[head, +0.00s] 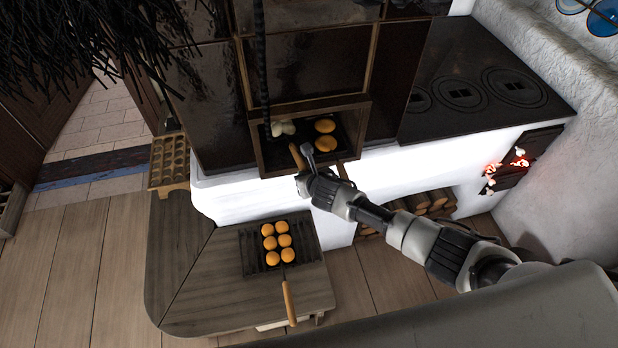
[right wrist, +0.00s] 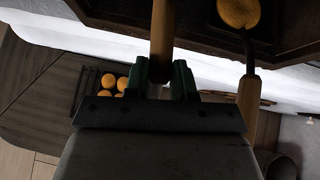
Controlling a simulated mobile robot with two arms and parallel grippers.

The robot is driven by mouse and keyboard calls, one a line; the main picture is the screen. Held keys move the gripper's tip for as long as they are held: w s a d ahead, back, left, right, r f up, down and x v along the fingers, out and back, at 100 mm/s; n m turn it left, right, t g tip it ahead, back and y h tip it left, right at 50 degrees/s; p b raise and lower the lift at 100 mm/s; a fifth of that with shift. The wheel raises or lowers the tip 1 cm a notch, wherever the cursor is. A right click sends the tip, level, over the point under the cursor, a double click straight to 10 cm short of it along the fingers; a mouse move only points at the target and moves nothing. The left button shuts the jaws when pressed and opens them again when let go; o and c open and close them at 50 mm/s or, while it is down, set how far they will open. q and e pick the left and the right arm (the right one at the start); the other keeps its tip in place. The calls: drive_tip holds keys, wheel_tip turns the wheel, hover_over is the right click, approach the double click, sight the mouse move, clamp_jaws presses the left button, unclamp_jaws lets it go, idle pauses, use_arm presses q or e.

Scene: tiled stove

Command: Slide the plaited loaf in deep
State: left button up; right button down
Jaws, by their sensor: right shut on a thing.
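The plaited loaf (head: 283,128), pale and small, lies inside the oven opening (head: 258,148) toward its left side, in front of a dark interior. My right gripper (head: 303,160) is at the front of the opening, shut on a wooden handle (head: 297,156) that points into the oven toward the loaf. In the right wrist view the green fingers (right wrist: 168,82) close around this handle (right wrist: 162,35). The tool's far end is hard to make out in the dark, and the loaf does not show in the right wrist view. My left gripper is not in view.
Two round golden loaves (head: 325,134) sit at the oven's right side; a second wooden handle (right wrist: 248,100) sticks out below one. Several orange buns (head: 276,242) rest on a dark rack on the bench below. A black cooktop (head: 480,80) and burning firebox (head: 508,170) are at right.

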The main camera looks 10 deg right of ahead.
drive_tip(key=c, duration=0.8)
unclamp_jaws()
drive_tip(key=shift+c, duration=0.2)
drive_tip(key=shift+f, duration=0.1)
drive_tip(key=shift+s, duration=0.1)
drive_tip(key=p+v, duration=0.1)
drive_tip(key=v, duration=0.9)
drive_tip(key=shift+s+r, duration=0.25)
drive_tip(key=shift+r, duration=0.05)
drive_tip(key=shift+d, duration=0.1)
